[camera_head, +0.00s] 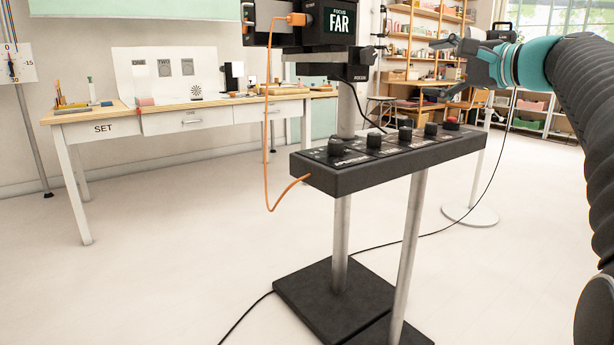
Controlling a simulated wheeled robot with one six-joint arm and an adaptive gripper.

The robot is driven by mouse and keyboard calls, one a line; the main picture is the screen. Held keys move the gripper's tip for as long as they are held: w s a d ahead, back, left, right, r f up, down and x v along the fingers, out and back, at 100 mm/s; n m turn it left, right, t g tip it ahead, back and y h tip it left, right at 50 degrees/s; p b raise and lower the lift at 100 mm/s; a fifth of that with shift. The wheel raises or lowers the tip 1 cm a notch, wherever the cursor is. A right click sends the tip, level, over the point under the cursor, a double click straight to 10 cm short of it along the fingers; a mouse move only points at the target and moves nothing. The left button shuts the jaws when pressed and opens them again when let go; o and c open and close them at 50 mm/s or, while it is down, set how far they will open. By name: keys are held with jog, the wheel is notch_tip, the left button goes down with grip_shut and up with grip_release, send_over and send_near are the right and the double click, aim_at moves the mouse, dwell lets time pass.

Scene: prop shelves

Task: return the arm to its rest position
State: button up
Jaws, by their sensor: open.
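My arm comes in from the right edge, its dark ribbed sleeve (585,100) bending up and over to the left. A teal band (530,62) sits at its wrist. My gripper (437,68) points left at the upper right, with its dark fingers spread apart and nothing seen between them. It is in the air above and to the right of a black control panel, apart from it in the picture.
The black control panel (330,178) with several knobs stands on two posts over black floor plates (335,300). An orange cable (267,120) hangs at its left. A white table (190,122) with props stands behind left, shelves (425,45) behind right. Black cables cross the open floor.

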jog(key=s+f+n+g+h+p, duration=0.1)
jog(key=s+f+n+g+h, duration=0.15)
jog(key=f, duration=0.85)
jog(key=s+f+n+g+h, duration=0.1)
jog(key=s+f+g+h, duration=0.15)
jog(key=f, duration=0.75)
jog(key=s+a+f+n+g+h+p, duration=0.1)
jog(key=s+a+f+n+p, duration=0.1)
jog(key=s, duration=0.6)
jog(key=s+a+f+n+g+h+p, duration=0.1)
jog(key=s+a+f+n+h, duration=0.1)
jog(key=s+f, duration=0.5)
jog(key=s+a+f+n+g+h+p, duration=0.1)
jog(key=s+a+f+n, duration=0.3)
jog(key=s, duration=0.7)
jog(key=shift+a+f+n+g+p, duration=0.2)
jog(key=shift+f+n+g+p, duration=0.3)
jog(key=shift+n+p, duration=0.45)
